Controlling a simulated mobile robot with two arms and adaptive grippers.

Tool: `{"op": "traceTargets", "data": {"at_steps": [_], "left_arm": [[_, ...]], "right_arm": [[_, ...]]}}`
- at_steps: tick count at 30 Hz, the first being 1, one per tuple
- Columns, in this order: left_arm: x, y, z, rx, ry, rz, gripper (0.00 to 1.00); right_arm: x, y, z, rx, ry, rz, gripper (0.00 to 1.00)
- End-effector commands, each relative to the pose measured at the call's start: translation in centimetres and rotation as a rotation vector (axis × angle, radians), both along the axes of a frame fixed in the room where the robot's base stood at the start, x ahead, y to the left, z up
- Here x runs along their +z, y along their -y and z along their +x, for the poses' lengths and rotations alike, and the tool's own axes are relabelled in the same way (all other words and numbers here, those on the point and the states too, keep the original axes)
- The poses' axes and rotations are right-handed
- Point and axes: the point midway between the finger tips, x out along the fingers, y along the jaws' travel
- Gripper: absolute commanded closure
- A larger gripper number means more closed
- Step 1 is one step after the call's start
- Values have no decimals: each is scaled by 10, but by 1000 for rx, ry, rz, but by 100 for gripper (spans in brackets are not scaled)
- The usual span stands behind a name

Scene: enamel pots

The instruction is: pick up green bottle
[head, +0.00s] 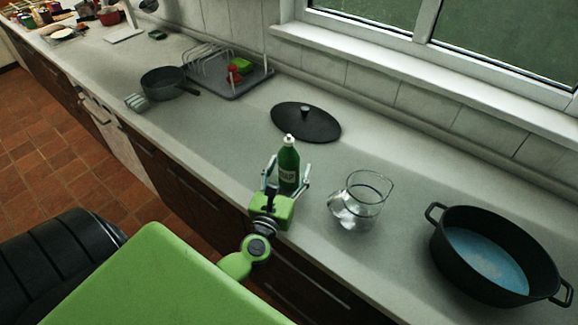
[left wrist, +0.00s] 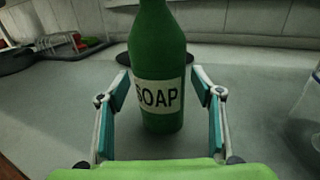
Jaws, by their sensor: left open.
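The green bottle (head: 289,165) has a white cap and a white label reading SOAP. It stands upright on the grey counter, and in the left wrist view the bottle (left wrist: 158,62) fills the middle, its top cut off. My left gripper (head: 287,182) is open, with one finger on each side of the bottle's lower part. In the left wrist view the left gripper (left wrist: 162,92) shows gaps between both fingers and the bottle. My right gripper is not in view.
A glass jug (head: 360,200) stands close to the right of the bottle. A black lid (head: 306,122) lies behind it. A black pot (head: 455,222) with blue liquid is farther right. A pan (head: 163,84) and dish rack (head: 228,88) stand back left. A window sill (head: 430,75) runs behind.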

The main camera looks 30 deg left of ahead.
Motion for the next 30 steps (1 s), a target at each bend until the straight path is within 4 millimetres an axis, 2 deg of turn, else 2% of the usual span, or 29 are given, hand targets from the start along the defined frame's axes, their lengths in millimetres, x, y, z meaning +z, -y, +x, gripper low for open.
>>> {"op": "traceTargets", "data": {"at_steps": [1,6,7,20,23,27,30], "left_arm": [[0,0,0,0,0,0,40],[0,0,0,0,0,0,84],[0,0,0,0,0,0,90],[8,0,0,0,2,-1,90],[17,0,0,1,4,-2,90],[39,2,-2,1,4,-4,90],[60,15,-15,1,4,-6,90]], "right_arm": [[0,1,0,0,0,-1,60],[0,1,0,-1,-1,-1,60],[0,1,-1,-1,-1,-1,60],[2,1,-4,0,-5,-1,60],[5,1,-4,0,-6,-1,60],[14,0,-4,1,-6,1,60],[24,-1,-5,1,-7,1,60]]}}
